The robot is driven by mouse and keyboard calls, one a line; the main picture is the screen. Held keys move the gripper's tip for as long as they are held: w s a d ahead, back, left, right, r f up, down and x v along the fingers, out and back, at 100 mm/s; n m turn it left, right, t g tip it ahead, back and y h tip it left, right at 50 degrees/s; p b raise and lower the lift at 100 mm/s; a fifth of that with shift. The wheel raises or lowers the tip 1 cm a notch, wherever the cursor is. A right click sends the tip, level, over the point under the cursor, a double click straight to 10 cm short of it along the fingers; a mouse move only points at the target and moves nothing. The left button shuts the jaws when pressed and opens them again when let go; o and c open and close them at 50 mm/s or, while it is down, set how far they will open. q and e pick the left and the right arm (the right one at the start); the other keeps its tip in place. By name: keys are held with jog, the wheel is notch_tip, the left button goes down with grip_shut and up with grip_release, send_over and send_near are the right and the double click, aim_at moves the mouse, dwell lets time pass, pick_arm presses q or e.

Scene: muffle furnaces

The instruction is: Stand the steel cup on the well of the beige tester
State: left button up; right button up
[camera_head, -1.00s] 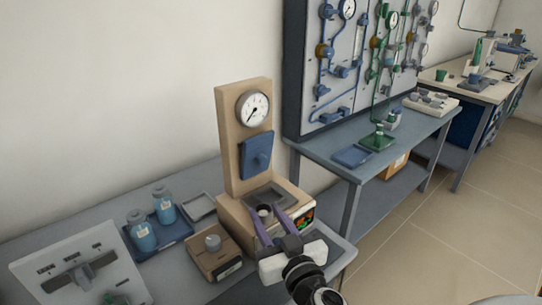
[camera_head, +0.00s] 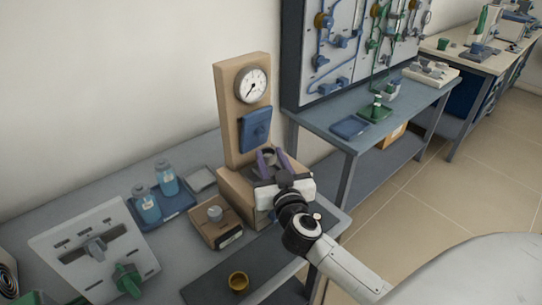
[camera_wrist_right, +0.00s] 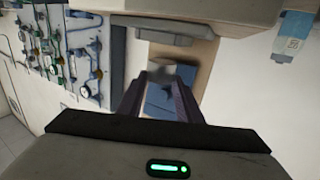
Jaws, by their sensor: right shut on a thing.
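The beige tester (camera_head: 229,110) stands at the back of the bench, with a round gauge and a blue block (camera_head: 255,130) on its column. My right gripper (camera_head: 268,157) is over the tester's base, its purple fingers reaching toward the column below the blue block. In the right wrist view the fingers (camera_wrist_right: 161,80) are shut on a small grey piece, the steel cup (camera_wrist_right: 163,71), with the blue block behind it. In the head view the gripper covers most of the cup and the well, so I cannot tell whether they touch. My left gripper is out of view.
A brass cup (camera_head: 238,282) sits on a dark mat at the front. A panel with a green handle (camera_head: 127,280) is at left.

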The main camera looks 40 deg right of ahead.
aim_at(271, 175)
jog(key=shift+f+b, duration=0.65)
jog(key=shift+f, duration=0.15)
jog(key=shift+f+b, duration=0.3)
jog(key=shift+f, duration=0.75)
jog(key=o, duration=1.4)
jog(key=shift+c, duration=0.2)
jog(key=shift+s, duration=0.15)
jog(key=v, duration=1)
jog(key=shift+p, duration=0.4)
